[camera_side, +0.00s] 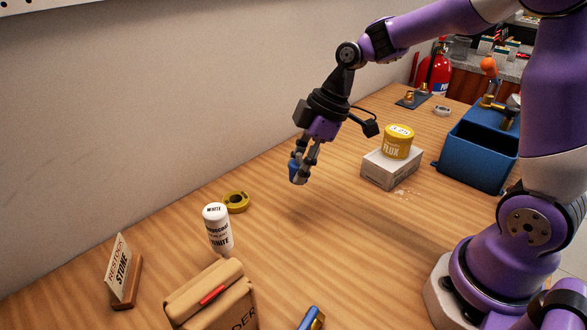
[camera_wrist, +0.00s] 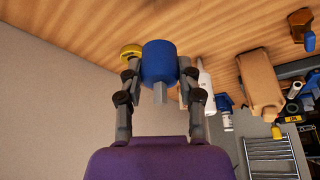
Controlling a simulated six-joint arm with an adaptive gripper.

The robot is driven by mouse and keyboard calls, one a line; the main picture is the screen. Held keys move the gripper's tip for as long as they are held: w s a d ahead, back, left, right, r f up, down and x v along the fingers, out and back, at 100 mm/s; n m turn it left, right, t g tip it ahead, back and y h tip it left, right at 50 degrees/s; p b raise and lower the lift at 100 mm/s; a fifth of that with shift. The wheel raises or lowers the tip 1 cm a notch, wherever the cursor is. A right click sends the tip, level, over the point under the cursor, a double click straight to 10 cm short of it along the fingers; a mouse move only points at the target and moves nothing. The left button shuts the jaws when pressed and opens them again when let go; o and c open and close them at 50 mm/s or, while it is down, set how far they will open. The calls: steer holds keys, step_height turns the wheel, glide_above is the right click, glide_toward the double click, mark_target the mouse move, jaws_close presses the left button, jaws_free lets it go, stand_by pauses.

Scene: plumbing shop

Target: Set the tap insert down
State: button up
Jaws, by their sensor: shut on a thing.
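My gripper (camera_side: 301,176) hangs in the air above the wooden table, near its middle, with fingers pointing down. It is shut on the tap insert (camera_side: 294,166), of which a blue part shows at the fingertips in the side view. In the wrist view, the tap insert (camera_wrist: 159,62) is a blue cylinder with a short grey square stem, between the two fingers of my gripper (camera_wrist: 160,76). The fingers hide part of it in the side view. It appears clear of the table.
A yellow flux tin (camera_side: 398,142) sits on a grey-white box (camera_side: 391,170) to the right. A blue bin (camera_side: 474,157) is farther right. Table below the gripper is clear.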

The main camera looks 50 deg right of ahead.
glide_above(304, 190)
steer(key=s+d, duration=0.1)
step_height(304, 190, down, 5)
steer(key=shift+r, duration=0.1)
steer(key=shift+d+f, duration=0.1)
steer(key=shift+f, duration=1.9)
steer(key=shift+f, duration=0.15)
steer(key=o, duration=1.1)
